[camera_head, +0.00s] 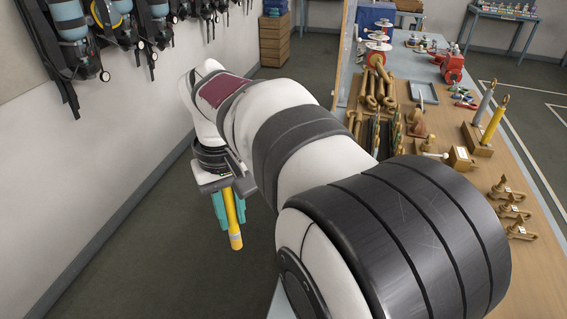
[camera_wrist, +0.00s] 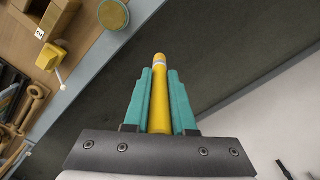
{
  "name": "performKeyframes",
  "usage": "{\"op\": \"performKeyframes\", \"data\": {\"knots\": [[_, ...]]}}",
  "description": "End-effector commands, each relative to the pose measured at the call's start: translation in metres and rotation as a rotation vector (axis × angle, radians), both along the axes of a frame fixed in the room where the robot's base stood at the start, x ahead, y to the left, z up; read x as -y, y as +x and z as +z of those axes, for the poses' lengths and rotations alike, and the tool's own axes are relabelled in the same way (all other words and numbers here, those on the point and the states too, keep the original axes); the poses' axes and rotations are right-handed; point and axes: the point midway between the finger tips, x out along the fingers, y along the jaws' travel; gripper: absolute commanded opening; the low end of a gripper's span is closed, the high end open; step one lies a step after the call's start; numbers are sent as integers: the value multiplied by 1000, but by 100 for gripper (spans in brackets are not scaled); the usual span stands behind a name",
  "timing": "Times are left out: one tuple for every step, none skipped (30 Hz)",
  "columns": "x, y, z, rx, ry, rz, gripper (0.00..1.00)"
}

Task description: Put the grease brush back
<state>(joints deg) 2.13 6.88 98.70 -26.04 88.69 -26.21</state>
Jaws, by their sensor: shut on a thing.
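My gripper (camera_head: 229,212) has teal fingers and hangs over the floor, left of the workbench (camera_head: 545,225). It is shut on a yellow cylindrical thing, which I take to be the grease brush (camera_head: 236,238). In the head view its end points down below the fingers. In the wrist view the grease brush (camera_wrist: 158,112) lies between both fingers (camera_wrist: 160,78), with a pale band near its rounded end. No bristles show. On the bench a wooden block (camera_head: 461,159) with a small label stands beside a pale-knobbed piece (camera_head: 434,153). I cannot tell which place belongs to the brush.
A wooden stand (camera_head: 478,142) holds a grey and a yellow upright cylinder. Large bronze-coloured links (camera_head: 374,92), a grey tray (camera_head: 423,92) and a red device (camera_head: 452,66) stand farther back. Brass pieces (camera_head: 513,210) line the right side. Breathing sets (camera_head: 150,25) hang on the left wall.

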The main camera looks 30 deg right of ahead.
Motion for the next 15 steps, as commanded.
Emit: {"op": "performKeyframes", "data": {"knots": [[13, -2, -4, -1, -1, -34, 0], [23, -3, -7, -2, -2, -61, 0], [38, -7, -12, -3, -3, -103, 0], [51, -10, -16, -4, -3, -140, 0], [64, -14, -20, -4, -3, -178, 0], [82, -21, -26, -5, -4, -230, 0], [95, -27, -30, -5, -4, -272, 0], [109, -34, -35, -6, -4, -315, 0], [128, -45, -42, -6, -3, -378, 0], [143, -54, -48, -6, -4, -428, 0], [157, -65, -53, -7, -4, -480, 0], [175, -81, -61, -6, -2, -550, 0], [187, -93, -66, -6, -2, -603, 0], [198, -106, -72, -6, -3, -654, 0], [211, -123, -78, -5, -2, -719, 0]]}}
